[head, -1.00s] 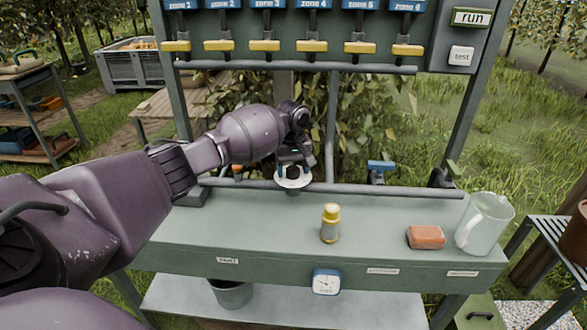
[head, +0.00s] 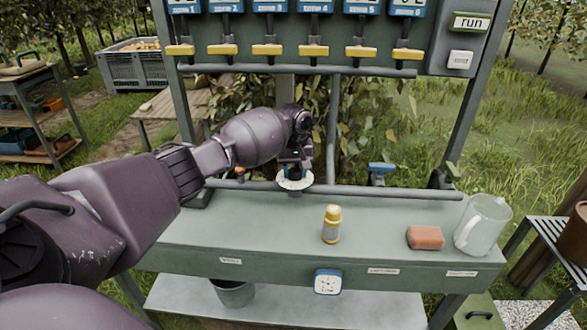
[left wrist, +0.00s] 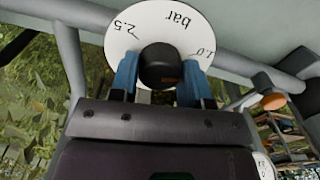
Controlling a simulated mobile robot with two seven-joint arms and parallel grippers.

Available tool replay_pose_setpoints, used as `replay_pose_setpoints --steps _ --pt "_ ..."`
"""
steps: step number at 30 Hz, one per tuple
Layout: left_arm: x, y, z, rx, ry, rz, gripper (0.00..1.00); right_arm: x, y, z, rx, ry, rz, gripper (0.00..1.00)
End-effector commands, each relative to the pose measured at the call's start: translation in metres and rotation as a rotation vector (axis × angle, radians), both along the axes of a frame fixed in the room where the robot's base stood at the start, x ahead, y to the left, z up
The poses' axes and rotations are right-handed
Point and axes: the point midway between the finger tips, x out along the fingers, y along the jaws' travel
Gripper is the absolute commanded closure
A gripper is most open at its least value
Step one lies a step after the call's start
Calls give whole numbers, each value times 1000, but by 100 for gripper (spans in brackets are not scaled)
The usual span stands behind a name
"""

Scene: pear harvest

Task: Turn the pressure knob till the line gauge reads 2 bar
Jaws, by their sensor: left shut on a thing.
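The dial plate (left wrist: 180,20) reads "bar", "2.5" and "1.0" in the left wrist view. In the head view the plate (head: 295,184) sits at the pipe along the bench's back. My left gripper (head: 295,168) is over it from above; its blue fingers (left wrist: 160,82) are shut on the knob, one on each side. A white round face (left wrist: 264,166) shows partly at the wrist view's lower right; I cannot read it. My right gripper is not in view.
A yellow-capped bottle (head: 332,224), an orange-brown block (head: 425,238) and a clear jug (head: 482,226) stand on the green bench (head: 270,235). A blue-handled valve (head: 382,170) is right of the knob. Yellow zone levers (head: 313,51) hang above. A blue-framed dial (head: 327,282) is on the bench front.

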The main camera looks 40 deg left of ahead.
Motion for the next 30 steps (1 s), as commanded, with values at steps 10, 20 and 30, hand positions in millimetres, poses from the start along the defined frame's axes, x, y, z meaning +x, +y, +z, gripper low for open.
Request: replay_pose_setpoints --steps 10,20,30 --pt "0 -1 3 -2 -1 -313 81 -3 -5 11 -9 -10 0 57" --pt "0 0 1 -1 0 -627 81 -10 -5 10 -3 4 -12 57" --pt "0 0 0 -2 0 -950 81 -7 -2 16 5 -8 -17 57"
